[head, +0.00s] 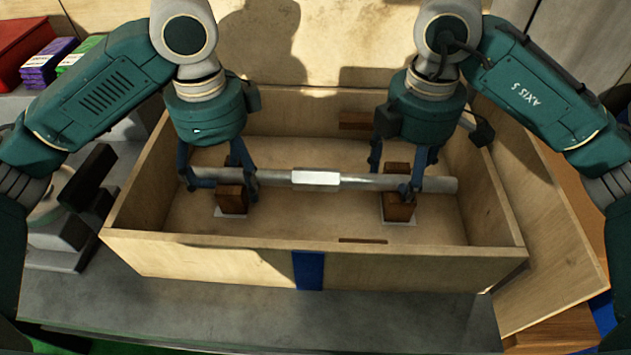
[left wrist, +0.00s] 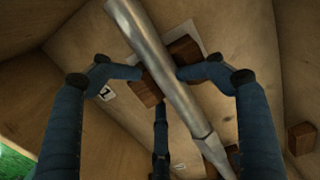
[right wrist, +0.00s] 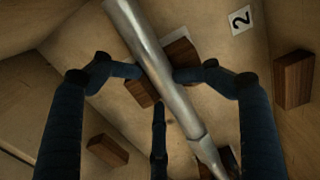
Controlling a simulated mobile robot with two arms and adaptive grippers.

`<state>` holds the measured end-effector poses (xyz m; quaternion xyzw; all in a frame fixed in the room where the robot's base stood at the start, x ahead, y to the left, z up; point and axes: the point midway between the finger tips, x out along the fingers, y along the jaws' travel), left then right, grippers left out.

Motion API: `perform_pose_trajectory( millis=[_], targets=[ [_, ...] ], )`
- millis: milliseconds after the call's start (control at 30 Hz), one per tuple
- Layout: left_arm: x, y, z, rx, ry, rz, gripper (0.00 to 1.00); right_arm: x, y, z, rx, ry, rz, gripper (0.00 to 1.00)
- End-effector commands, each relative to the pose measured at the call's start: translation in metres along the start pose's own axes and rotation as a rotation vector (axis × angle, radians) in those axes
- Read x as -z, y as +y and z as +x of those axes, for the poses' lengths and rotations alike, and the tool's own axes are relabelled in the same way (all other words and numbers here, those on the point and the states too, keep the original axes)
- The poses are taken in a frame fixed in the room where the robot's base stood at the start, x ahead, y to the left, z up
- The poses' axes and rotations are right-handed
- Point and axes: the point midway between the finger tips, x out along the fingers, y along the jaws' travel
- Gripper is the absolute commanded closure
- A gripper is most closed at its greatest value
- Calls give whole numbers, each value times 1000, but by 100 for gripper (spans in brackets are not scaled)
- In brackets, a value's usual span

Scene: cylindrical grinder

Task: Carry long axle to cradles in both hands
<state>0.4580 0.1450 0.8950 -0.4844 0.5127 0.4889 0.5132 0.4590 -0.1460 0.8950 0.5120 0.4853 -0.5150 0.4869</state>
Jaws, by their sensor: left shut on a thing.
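The long axle (head: 270,178) is a grey metal bar with a brighter, thicker middle section. It lies level across the inside of an open wooden crate (head: 200,250), above two brown wooden blocks, one left (head: 231,199) and one right (head: 397,208). I cannot tell whether it touches them. My left gripper (head: 222,180) is shut on the axle near its left end; the left wrist view shows the fingers on both sides of the axle (left wrist: 160,55). My right gripper (head: 393,182) is shut on the axle near its right end, with fingers on both sides of it (right wrist: 155,55).
The crate walls surround both grippers closely. Another wooden block (head: 357,120) sits at the crate's back wall. A wooden panel (head: 545,230) leans at the crate's right. Purple packs (head: 48,62) and a red bin (head: 25,42) stand at the far left. Grey table surface lies in front.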

Motion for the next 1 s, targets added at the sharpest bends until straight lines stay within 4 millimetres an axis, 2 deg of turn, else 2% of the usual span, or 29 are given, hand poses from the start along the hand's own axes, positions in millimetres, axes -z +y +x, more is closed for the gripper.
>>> perform_pose_trajectory(
  millis=[33,267,700,1000],
  targets=[
    [4,1,1,-1,10,6,47,5,-2,1,2,11,-11,48],
    [4,0,-5,2,10,5,47,6,-2,0,1,12,-12,48],
    [1,0,-65,4,2,1,47,4,-1,0,2,9,-9,48],
    [1,1,-81,1,0,0,47,4,-1,-6,1,9,-8,48]
  ],
)
